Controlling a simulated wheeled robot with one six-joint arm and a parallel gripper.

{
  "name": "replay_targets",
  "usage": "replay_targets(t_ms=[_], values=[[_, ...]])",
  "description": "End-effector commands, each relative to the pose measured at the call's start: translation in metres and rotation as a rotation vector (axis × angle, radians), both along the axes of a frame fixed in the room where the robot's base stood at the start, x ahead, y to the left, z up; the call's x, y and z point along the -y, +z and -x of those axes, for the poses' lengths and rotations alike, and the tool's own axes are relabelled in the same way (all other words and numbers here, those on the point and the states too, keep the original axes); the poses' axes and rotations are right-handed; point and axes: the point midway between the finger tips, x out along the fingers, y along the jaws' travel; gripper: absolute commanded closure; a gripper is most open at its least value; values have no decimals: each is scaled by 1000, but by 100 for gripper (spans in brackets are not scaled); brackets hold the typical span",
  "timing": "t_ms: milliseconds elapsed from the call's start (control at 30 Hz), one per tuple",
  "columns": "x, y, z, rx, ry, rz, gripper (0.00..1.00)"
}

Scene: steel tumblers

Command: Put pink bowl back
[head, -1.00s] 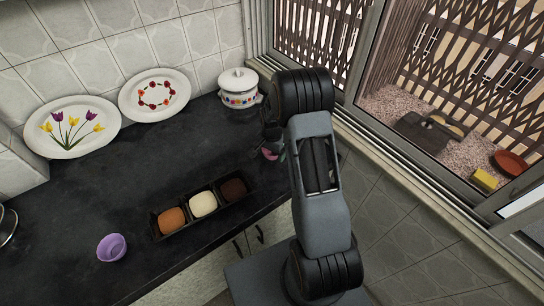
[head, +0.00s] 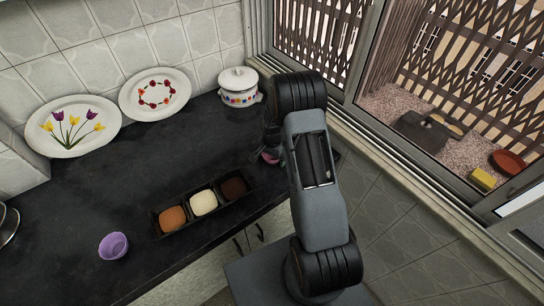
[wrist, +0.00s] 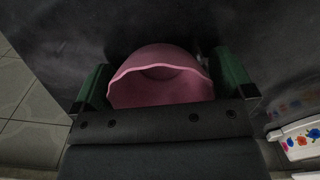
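The pink bowl (wrist: 165,85) is between the two green fingers of my gripper (wrist: 166,82) in the wrist view, its open side toward the palm. The fingers are spread about as wide as the bowl, one close to each side. I cannot tell whether they press on it. In the head view my gripper (head: 272,146) is low over the right part of the counter, mostly behind my own arm. Only a small part of the pink bowl (head: 269,157) shows there. Whether it rests on the counter is unclear.
A black tray (head: 163,231) with orange, white and brown contents lies left of my gripper on the dark counter (head: 70,210). A purple bowl (head: 113,246) stands farther left. A lidded white pot (head: 239,88) and two plates (head: 72,127) (head: 155,93) are along the wall.

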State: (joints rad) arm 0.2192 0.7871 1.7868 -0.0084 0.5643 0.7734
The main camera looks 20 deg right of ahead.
Motion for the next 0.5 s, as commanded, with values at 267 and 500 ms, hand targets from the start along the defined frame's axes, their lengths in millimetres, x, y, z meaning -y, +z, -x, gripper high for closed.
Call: replay_targets(t_ms=[267,500], values=[[0,10,-1,3,0,1,0],[0,53,-1,5,0,2,0]])
